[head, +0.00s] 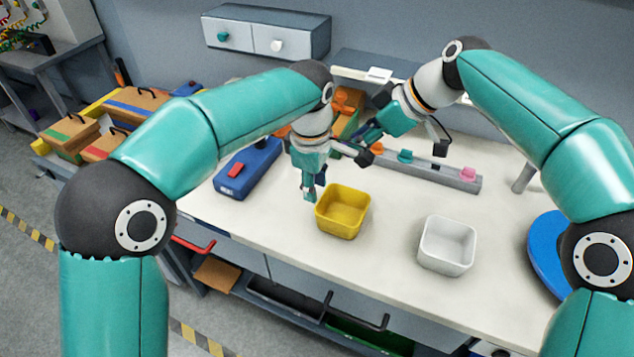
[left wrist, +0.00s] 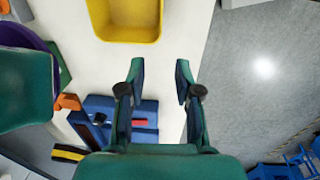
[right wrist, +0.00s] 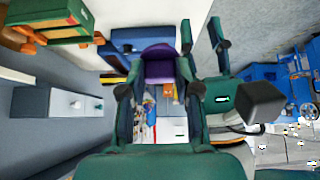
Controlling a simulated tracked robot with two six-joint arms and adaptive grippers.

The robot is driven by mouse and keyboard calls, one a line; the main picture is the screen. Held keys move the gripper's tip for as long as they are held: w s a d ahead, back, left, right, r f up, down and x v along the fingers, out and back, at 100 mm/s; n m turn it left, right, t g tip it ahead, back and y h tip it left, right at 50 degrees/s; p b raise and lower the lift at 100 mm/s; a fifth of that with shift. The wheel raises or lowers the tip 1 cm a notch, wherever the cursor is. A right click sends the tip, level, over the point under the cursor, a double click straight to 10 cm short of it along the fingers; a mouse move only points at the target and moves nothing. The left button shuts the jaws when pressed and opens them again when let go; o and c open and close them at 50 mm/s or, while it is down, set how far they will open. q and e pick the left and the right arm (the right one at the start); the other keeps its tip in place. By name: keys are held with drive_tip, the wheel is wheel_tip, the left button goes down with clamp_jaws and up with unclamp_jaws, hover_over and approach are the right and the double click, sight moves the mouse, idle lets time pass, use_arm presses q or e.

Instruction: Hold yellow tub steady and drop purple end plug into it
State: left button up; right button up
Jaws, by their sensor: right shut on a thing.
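The yellow tub (head: 341,222) stands on the white worktop, left of a white tub. It also shows at the top of the left wrist view (left wrist: 127,38). My left gripper (head: 311,194) points down just left of the yellow tub, apart from it. In the left wrist view its two fingers (left wrist: 160,78) are spread with nothing between them. My right gripper (head: 364,142) is behind the yellow tub and above the worktop. In the right wrist view it (right wrist: 160,70) is shut on the purple end plug (right wrist: 159,66). The plug is not clear in the head view.
The white tub (head: 446,247) stands to the right, with clear worktop between the tubs. A grey rail (head: 430,172) with coloured pieces lies behind them. A blue box (head: 262,165) with a red part is at left. A blue disc (head: 544,258) is at the right edge.

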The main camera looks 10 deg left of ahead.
sight(320, 217)
use_arm(q)
drive_tip(key=f, duration=0.7)
drive_tip(key=d+f, duration=0.1)
drive_tip(key=f, duration=0.3)
drive_tip(key=shift+w+f, duration=0.35)
drive_tip(key=shift+w, duration=0.05)
clamp_jaws()
